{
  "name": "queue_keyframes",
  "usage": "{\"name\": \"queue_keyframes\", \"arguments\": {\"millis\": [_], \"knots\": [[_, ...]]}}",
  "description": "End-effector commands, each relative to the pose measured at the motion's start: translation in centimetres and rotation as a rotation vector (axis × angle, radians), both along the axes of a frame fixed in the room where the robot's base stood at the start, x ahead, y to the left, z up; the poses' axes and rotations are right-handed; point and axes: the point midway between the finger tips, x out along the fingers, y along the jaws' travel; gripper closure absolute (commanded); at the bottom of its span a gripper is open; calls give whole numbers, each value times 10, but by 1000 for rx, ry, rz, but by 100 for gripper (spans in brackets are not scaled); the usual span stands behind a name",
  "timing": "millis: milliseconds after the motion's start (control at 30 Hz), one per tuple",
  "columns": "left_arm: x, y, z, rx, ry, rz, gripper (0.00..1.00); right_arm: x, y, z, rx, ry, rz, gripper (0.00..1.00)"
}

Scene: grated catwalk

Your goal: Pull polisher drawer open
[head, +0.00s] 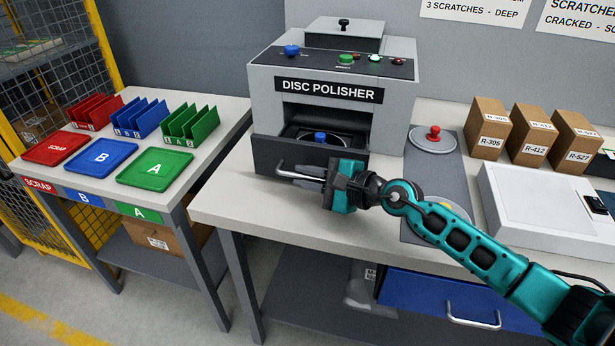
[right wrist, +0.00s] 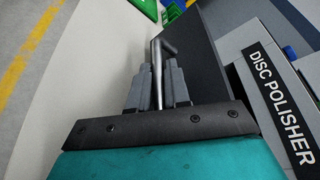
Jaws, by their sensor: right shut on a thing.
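The disc polisher (head: 335,92) is a grey machine with a dark lower drawer (head: 268,156). The drawer front stands out from the body, and a dark round tray with a blue knob (head: 320,137) shows in the opening behind it. My right gripper (head: 318,173) is shut on the drawer's metal bar handle (head: 286,173). In the right wrist view the fingers (right wrist: 158,88) close around the handle (right wrist: 158,52), beside the dark drawer front (right wrist: 192,45). The gripper hides part of the handle. My left gripper is not in view.
Scrap, B and A trays (head: 155,168) and racks stand on the left table. A red-knobbed disc (head: 433,138), several cardboard boxes (head: 487,128) and a white case (head: 545,205) lie to the right. Bare bench top (head: 245,205) lies in front of the drawer.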

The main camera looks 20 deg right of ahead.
Motion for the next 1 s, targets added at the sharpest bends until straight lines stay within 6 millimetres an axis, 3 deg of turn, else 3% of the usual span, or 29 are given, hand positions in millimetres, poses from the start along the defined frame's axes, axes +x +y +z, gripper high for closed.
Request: {"name": "queue_keyframes", "arguments": {"millis": [567,600,633,1000], "knots": [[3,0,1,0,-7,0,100,0,-1,0,-1,-1,-1,100],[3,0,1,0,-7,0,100,0,-1,0,0,-2,-2,80],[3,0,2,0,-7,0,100,0,-1,0,0,-2,-2,77],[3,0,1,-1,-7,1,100,-6,-6,1,-2,0,-3,77]]}}
